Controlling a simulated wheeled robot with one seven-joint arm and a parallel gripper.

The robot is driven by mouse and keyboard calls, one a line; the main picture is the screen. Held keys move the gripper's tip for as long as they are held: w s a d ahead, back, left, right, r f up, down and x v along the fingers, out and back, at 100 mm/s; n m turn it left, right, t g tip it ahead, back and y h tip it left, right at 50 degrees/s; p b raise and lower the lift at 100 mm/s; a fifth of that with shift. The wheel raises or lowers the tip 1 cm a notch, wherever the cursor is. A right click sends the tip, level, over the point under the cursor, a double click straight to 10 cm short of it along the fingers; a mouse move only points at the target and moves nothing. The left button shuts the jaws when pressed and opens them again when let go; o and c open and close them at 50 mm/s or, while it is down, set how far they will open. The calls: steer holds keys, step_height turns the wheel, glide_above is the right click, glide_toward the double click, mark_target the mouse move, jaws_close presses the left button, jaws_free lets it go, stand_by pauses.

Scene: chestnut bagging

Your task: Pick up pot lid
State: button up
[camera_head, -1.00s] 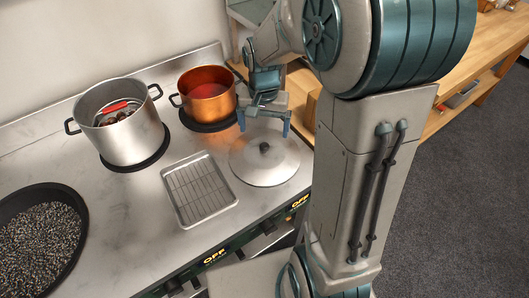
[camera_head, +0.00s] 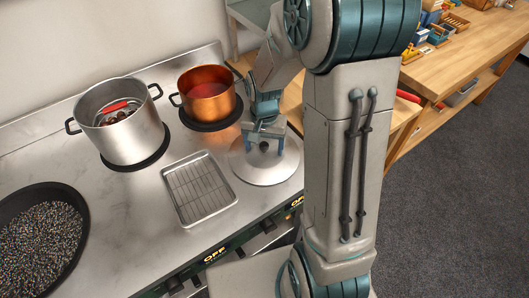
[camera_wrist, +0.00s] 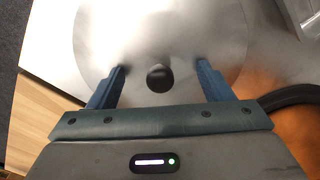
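The pot lid (camera_head: 268,172) is a round silver disc with a black knob, lying flat on the steel stove top in the head view. In the wrist view the lid (camera_wrist: 160,30) fills the upper middle, and its black knob (camera_wrist: 160,78) sits between the fingers. My gripper (camera_head: 264,150) is over the lid, and its blue fingers reach down on both sides of the knob. In the wrist view my gripper (camera_wrist: 160,75) is open, with a clear gap on each side of the knob. I cannot tell the fingertips' exact height above the lid.
A copper pot (camera_head: 207,95) stands behind and left of the lid. A large steel pot (camera_head: 130,130) holding something red-handled stands further left. A wire-rack tray (camera_head: 200,190) lies left of the lid. A dark pan (camera_head: 80,215) of small grains is far left.

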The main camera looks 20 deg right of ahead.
steer(key=shift+s, duration=0.1)
jaws_close()
